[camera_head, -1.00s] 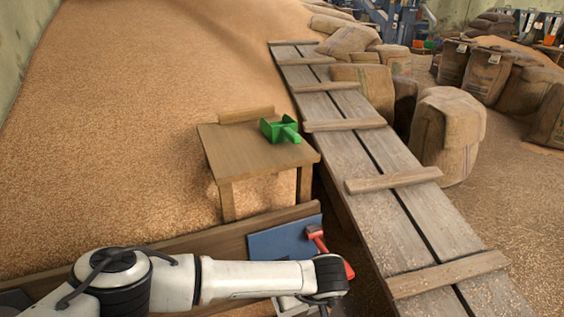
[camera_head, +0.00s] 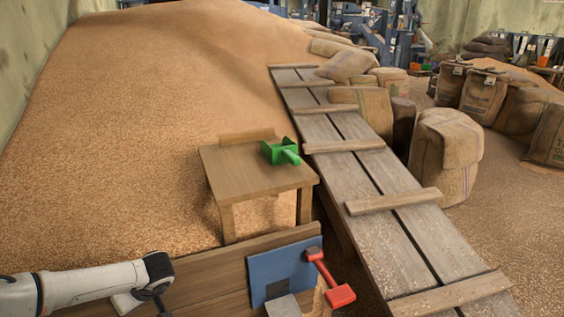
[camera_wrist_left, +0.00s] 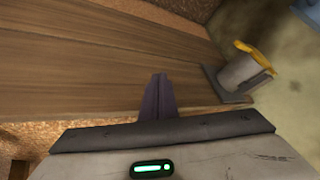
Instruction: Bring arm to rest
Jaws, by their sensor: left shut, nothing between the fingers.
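My left arm (camera_head: 85,285) comes in at the lower left of the head view, low in front of the wooden board (camera_head: 205,275). Its hand is mostly cut off by the bottom edge there. In the left wrist view my left gripper (camera_wrist_left: 158,95) shows as dark fingers closed together, with nothing held. The fingers point over wooden planks (camera_wrist_left: 90,70); whether they touch the wood I cannot tell.
A blue plate (camera_head: 268,265) with a red-handled lever (camera_head: 328,278) sits right of the arm. A green scoop (camera_head: 279,152) lies on a small wooden table (camera_head: 250,180). A plank ramp (camera_head: 365,180) runs beside grain. A grey cylinder with a yellow top (camera_wrist_left: 240,78) stands at right in the wrist view.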

